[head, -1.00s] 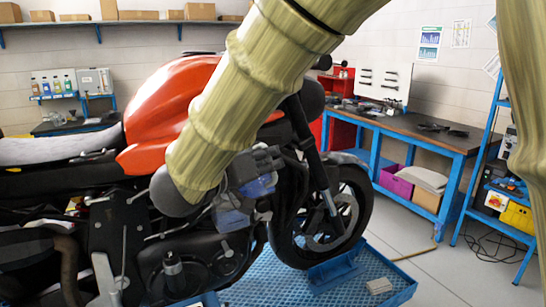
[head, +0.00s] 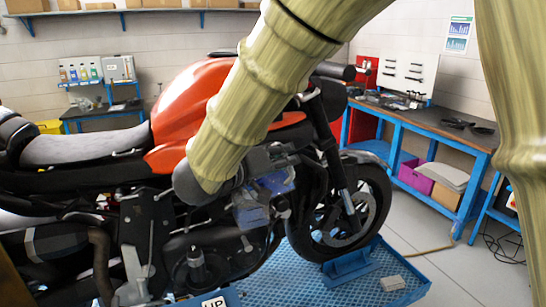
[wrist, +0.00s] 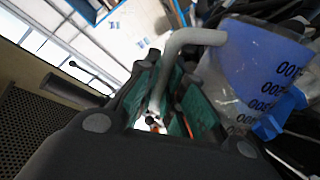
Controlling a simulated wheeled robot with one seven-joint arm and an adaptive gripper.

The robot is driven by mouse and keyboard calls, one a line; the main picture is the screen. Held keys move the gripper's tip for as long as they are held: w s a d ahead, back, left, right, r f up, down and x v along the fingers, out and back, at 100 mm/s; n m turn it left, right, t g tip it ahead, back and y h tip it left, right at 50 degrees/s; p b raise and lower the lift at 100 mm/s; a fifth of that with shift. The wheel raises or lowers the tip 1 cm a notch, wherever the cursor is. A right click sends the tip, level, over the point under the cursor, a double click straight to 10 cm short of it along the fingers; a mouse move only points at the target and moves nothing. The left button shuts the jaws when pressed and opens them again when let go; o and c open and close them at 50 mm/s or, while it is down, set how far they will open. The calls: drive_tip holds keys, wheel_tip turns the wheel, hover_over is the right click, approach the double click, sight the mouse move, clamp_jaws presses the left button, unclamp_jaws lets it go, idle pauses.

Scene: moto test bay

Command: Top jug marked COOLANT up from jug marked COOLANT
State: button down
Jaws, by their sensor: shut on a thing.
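My gripper (head: 268,165) is in front of the motorcycle in the head view, partly hidden by my arm. Its green-padded fingers (wrist: 165,100) are closed on the grey bent handle (wrist: 195,38) of a translucent measuring jug (wrist: 237,85). The jug holds blue liquid and has dark graduation numbers, upside down in the wrist view. In the head view the jug (head: 252,212) hangs below the gripper, against the engine. No COOLANT marking is readable, and a second jug cannot be made out.
The orange motorcycle (head: 190,105) stands close on a blue grated platform (head: 340,285). A blue workbench (head: 430,130) is at the right, with a purple bin (head: 415,177) below. Small bottles (head: 80,72) sit on a back-left wall shelf. Open floor (head: 455,275) shows at the right.

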drive_tip(key=shift+w+a+r+p, duration=0.1)
drive_tip(key=shift+r+p, duration=0.2)
drive_tip(key=shift+p, duration=0.8)
drive_tip(key=shift+f+n+p, duration=0.1)
drive_tip(key=shift+n+p, duration=0.2)
drive_tip(key=shift+p, duration=0.35)
drive_tip(key=shift+w+a+r+n+p, duration=0.15)
drive_tip(key=shift+w+r+n+p, duration=0.25)
drive_tip(key=shift+p, duration=1.95)
idle(1.8)
drive_tip(key=shift+a+r+p, duration=0.1)
drive_tip(key=shift+r+p, duration=0.2)
drive_tip(key=shift+r, duration=0.15)
idle(1.7)
